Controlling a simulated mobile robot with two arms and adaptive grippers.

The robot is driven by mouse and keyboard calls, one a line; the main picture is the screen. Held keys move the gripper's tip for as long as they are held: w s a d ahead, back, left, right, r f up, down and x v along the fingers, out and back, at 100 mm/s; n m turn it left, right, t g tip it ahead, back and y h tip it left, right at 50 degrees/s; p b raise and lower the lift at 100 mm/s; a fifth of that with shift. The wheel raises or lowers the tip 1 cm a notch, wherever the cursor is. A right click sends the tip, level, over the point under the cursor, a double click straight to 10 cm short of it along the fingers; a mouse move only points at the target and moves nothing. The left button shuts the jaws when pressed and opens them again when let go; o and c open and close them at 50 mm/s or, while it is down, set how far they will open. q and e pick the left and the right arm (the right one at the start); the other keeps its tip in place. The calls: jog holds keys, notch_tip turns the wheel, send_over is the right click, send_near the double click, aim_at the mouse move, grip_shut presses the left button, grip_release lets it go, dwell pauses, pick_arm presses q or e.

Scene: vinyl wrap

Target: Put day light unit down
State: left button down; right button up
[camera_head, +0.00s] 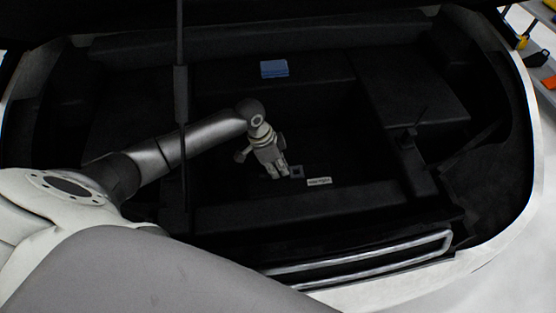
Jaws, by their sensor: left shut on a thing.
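My left gripper (279,175) reaches down into the dark open compartment of the vehicle, with its fingers pointing down and slightly right. It is shut on a small dark grey-blue squarish piece (297,172) at its fingertips, low over the compartment floor. This piece may be the day light unit, but it is too small and dark to be sure. I cannot tell whether it touches the floor. My right gripper is not in view.
A small white label (319,181) lies just right of the fingertips. A blue box (274,69) sits on the rear ledge. A silver bar loop (375,252) runs along the front edge. A thin dark upright strut (181,95) stands by my left arm.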

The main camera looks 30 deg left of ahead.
pick_arm(q)
jog(key=shift+w+f, duration=0.15)
jog(key=c, duration=1.4)
grip_release()
jog(key=shift+c, duration=0.2)
jog(key=shift+f, duration=0.1)
jog(key=v, duration=1.2)
